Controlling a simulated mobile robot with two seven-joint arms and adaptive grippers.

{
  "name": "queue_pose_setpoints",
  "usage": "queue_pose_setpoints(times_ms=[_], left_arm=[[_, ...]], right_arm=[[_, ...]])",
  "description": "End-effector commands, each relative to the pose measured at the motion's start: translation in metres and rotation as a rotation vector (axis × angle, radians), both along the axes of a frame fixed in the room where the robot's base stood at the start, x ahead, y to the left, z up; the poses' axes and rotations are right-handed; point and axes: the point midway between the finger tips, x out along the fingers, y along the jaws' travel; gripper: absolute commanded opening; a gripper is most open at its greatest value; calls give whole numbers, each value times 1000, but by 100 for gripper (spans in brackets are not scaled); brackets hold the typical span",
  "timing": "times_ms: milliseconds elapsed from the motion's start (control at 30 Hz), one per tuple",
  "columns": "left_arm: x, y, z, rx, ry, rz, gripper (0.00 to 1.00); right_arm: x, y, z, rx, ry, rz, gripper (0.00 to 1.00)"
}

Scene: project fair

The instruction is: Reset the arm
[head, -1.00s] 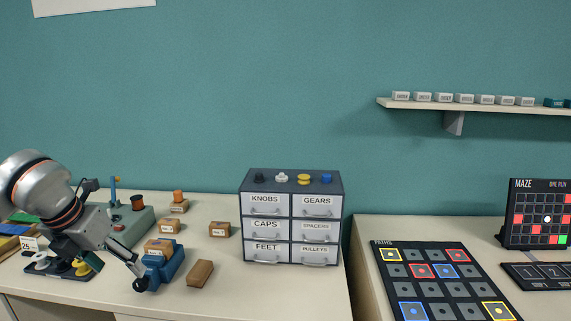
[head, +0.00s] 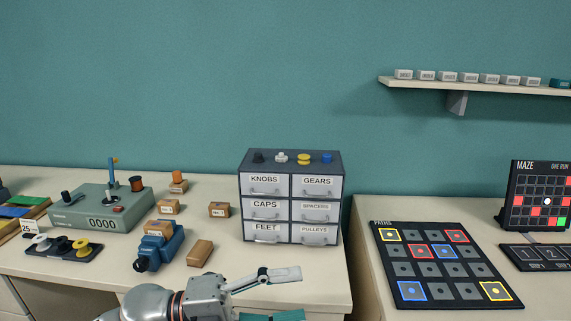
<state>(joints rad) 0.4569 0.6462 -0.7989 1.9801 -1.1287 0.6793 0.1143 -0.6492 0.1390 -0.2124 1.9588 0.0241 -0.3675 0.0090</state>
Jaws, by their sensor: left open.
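My left gripper (head: 285,295) is in the head view at the bottom centre, in front of the left table's front edge. Its fingers point right and are spread apart, with nothing between them. One finger is pale grey; the lower one is teal and partly cut off by the picture's bottom edge. My left arm comes in low from the left. My right gripper is not in view.
The left table (head: 215,255) holds a grey drawer cabinet (head: 291,207), a blue vise-like device (head: 157,246), a brown block (head: 200,253), small boxes and a counter machine (head: 100,210). A tile board (head: 445,265) lies on the right table.

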Motion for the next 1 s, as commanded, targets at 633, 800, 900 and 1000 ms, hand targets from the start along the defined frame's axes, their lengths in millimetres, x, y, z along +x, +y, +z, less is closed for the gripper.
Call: queue_pose_setpoints(times_ms=[633, 800, 900, 1000], left_arm=[[34, 143, -218, -557, 1064, 953, 66], [-20, 181, -305, -554, 1321, 1164, 66], [-52, 195, -340, -543, 1430, 1249, 66], [-74, 203, -361, -534, 1503, 1300, 66]], right_arm=[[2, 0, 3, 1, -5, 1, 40], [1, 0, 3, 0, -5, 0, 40], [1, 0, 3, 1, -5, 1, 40], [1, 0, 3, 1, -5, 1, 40]])
